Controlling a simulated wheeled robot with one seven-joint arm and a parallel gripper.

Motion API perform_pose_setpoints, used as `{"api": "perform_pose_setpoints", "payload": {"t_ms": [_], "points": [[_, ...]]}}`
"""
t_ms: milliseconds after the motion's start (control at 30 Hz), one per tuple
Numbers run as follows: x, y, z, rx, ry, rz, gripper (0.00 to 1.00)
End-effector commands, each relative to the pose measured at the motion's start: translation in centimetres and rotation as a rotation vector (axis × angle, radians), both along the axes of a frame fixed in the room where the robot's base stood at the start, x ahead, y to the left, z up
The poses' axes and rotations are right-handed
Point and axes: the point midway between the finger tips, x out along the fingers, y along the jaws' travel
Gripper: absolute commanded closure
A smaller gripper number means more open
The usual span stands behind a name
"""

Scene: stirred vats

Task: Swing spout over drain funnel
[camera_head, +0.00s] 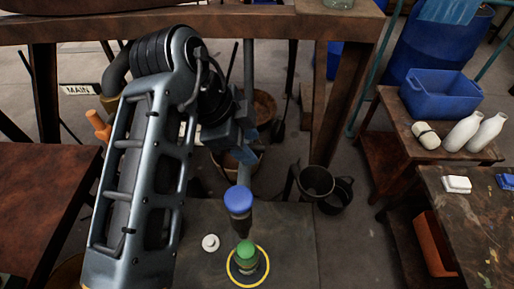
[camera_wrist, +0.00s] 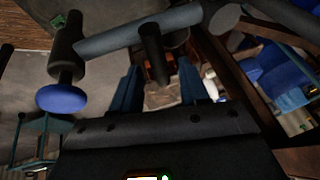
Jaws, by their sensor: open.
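The spout (camera_wrist: 110,41) is a grey-blue pipe crossing the upper wrist view, with a dark upright peg (camera_wrist: 153,45) near its middle. In the head view part of the spout (camera_head: 244,174) shows behind the blue-capped post (camera_head: 238,201). My gripper (camera_wrist: 158,82) is open; its two blue fingers lie on either side of the peg's near end in the picture, with gaps visible. I cannot tell how deep the peg sits between them. In the head view my arm hides much of the gripper (camera_head: 240,140). A black funnel-like vessel (camera_head: 316,181), perhaps the drain funnel, stands right of the spout.
A green knob (camera_head: 246,251) with a yellow-black ring stands in front of the blue-capped post. A white knob (camera_head: 210,243) is left of it. A dark bucket (camera_head: 338,195) is beside the funnel-like vessel. A rusty beam (camera_head: 270,27) crosses behind; a table with a blue bin (camera_head: 440,95) is right.

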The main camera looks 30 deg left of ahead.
Motion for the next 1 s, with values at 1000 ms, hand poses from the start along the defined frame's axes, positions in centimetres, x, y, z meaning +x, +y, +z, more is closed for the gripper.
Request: {"api": "perform_pose_setpoints", "payload": {"t_ms": [1000], "points": [[1.5,-1.0,-3.8,0.000,-0.001,0.001,0.90]]}}
